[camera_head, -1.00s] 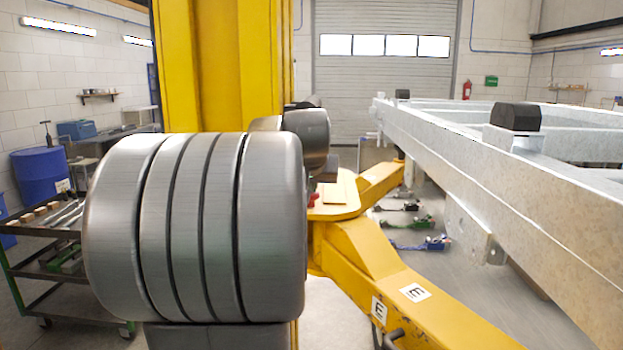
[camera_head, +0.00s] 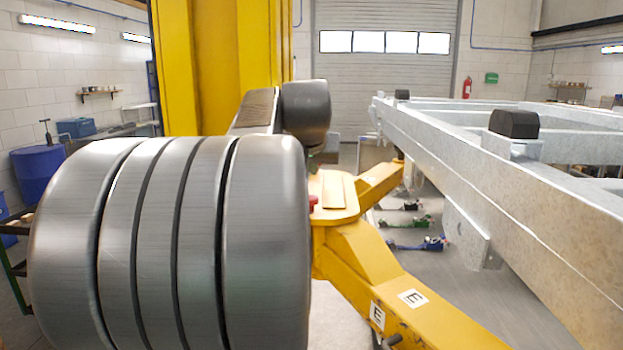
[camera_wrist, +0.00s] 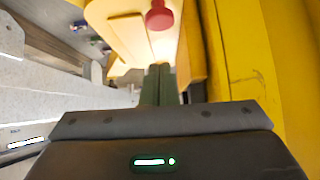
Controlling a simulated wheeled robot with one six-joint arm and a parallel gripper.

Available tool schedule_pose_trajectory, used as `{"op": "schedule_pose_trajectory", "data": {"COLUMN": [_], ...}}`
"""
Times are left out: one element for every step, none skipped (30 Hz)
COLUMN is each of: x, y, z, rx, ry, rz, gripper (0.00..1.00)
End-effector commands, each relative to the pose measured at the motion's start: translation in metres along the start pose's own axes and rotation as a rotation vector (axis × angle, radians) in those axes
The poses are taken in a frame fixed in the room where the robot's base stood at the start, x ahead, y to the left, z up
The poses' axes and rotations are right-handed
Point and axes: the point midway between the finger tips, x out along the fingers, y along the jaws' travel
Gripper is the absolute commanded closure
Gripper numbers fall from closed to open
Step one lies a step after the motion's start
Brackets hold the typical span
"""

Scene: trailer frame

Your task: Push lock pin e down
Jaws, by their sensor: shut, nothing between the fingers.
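A red round-headed pin (camera_wrist: 158,16), which looks like lock pin e, stands on the yellow plate of the lift carriage at the top of the wrist view. In the head view only a little of the red pin (camera_head: 313,203) shows beside my arm. The yellow arm (camera_head: 370,255) of this carriage carries labels with the letter E. My gripper (camera_wrist: 158,70) is shut and empty, with its dark green fingers pointing toward the plate just below the pin in the wrist picture. The fingertips look apart from the pin; their height above the plate is hard to tell.
A yellow column (camera_head: 225,65) rises close beside the plate, and also at the right of the wrist view (camera_wrist: 265,60). The grey trailer frame (camera_head: 500,180) runs along the right. Small coloured devices (camera_head: 415,222) lie on the floor between. A cart edge shows at far left.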

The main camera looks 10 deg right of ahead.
Motion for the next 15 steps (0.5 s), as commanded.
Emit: {"op": "schedule_pose_trajectory", "data": {"x": [-0.012, -0.018, -0.026, -0.032, -0.037, -0.043, -0.046, -0.05, -0.054, -0.057, -0.059, -0.061, -0.061, -0.062, -0.063], "y": [0.0, 0.0, 0.0, 0.0, 0.0, 0.0, 0.0, 0.0, 0.0, 0.0, 0.0, 0.0, 0.0, 0.0, 0.0], "z": [0.001, 0.001, 0.001, 0.0, 0.0, 0.0, 0.0, 0.0, 0.0, 0.0, 0.0, 0.0, 0.0, -0.001, -0.001], "rx": [0.0, 0.0, 0.0, 0.0, 0.0, 0.0, 0.0, -0.001, -0.001, -0.001, -0.001, -0.001, -0.001, -0.001, -0.001], "ry": [0.007, 0.007, 0.005, 0.007, 0.006, 0.006, 0.004, 0.004, 0.004, 0.004, 0.004, 0.003, 0.003, 0.003, 0.003], "rz": [-0.001, -0.001, -0.001, -0.001, -0.001, -0.001, -0.001, -0.001, -0.001, -0.001, 0.0, 0.0, 0.0, 0.0, 0.0], "gripper": [1.0, 1.0, 1.0, 1.0, 1.0, 1.0, 1.0, 1.0, 1.0, 1.0, 1.0, 1.0, 1.0, 1.0, 1.0]}}
